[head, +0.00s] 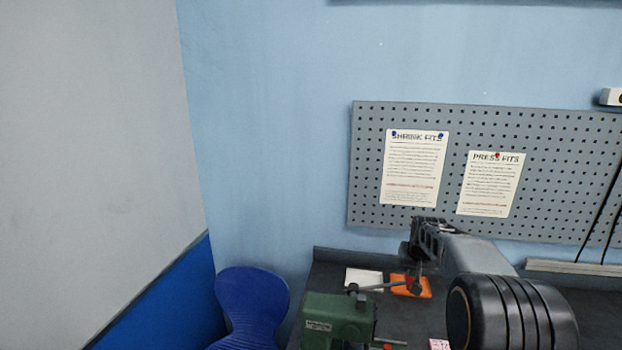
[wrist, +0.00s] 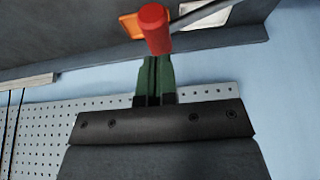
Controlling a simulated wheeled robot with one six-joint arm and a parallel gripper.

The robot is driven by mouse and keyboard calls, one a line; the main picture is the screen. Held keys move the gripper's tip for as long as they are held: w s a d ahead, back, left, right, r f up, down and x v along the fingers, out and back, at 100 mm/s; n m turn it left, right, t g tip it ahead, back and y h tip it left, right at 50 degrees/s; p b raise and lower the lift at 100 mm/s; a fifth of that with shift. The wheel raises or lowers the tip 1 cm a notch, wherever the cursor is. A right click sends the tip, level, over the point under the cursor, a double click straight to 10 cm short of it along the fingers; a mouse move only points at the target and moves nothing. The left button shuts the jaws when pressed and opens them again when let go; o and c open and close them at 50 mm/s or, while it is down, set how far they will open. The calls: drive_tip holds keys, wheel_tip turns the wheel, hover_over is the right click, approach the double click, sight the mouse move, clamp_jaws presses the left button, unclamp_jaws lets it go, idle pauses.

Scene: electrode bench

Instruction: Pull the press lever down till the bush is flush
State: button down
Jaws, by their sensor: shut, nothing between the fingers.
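The green press (head: 338,318) stands at the bottom of the head view, cut off by the frame edge. Its dark lever (head: 375,288) sticks out to the right, roughly level, and ends in a red knob (head: 409,282). In the wrist view the red knob (wrist: 154,30) and part of the lever (wrist: 198,13) show at the top. My gripper (wrist: 155,62) has its green fingers together and empty, with the tips right by the knob. I cannot tell whether they touch it. My gripper (head: 416,271) also shows above the lever's end in the head view. The bush is not in view.
An orange tray (head: 425,291) and a white sheet (head: 363,279) lie on the dark bench behind the lever. A pegboard (head: 365,160) with two posters hangs behind. A blue chair (head: 252,300) stands left of the bench. A pink note (head: 438,344) lies near the press.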

drive_tip(key=shift+f+b, duration=0.4)
drive_tip(key=shift+f, duration=0.25)
drive_tip(key=shift+r, duration=0.1)
drive_tip(key=shift+p, duration=0.3)
drive_tip(key=shift+d+f+g+p, duration=0.2)
drive_tip(key=shift+f+g+p, duration=0.2)
drive_tip(key=shift+f, duration=0.35)
drive_tip(key=shift+d+f+g+p, duration=0.15)
drive_tip(key=shift+f+g+p, duration=0.2)
drive_tip(key=shift+f, duration=0.35)
drive_tip(key=shift+s+f, duration=0.1)
drive_tip(key=shift+f, duration=0.05)
drive_tip(key=shift+f+g+p, duration=0.35)
drive_tip(key=shift+f+p, duration=0.25)
drive_tip(key=shift+f, duration=0.05)
drive_tip(key=shift+d+f+g, duration=0.15)
drive_tip(key=shift+f+g, duration=0.25)
drive_tip(key=shift+f, duration=0.35)
